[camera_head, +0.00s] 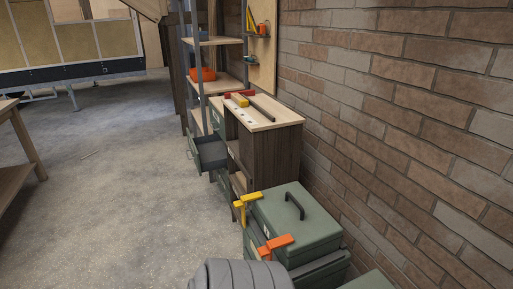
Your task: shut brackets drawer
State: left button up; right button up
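A dark cabinet (272,155) with a light wood top stands against the brick wall. A grey-green drawer (209,153) sticks out of its left-facing front, pulled open. I cannot read any label, so I cannot tell whether it is the brackets drawer. More green drawer fronts show in part beside and below it, seen at a steep angle. Neither of my grippers is in view.
Green toolboxes (297,219) with yellow and orange latches stand in front of the cabinet. A grey rounded object (240,275) is at the bottom edge. Shelves (216,41) stand behind. A wooden table (14,150) is at left. The concrete floor (110,190) between is clear.

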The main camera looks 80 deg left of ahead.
aim_at(208, 152)
jog(key=u, duration=0.5)
jog(key=k, duration=1.2)
jog(key=u, duration=1.25)
jog(key=i, duration=0.65)
jog(key=u, duration=1.2)
jog(key=i, duration=1.35)
jog(key=z, duration=0.5)
jog(key=k, duration=0.65)
jog(key=u, duration=0.05)
jog(key=i, duration=0.65)
jog(key=u, duration=1.05)
jog(key=i, duration=1.9)
jog(key=z, duration=0.7)
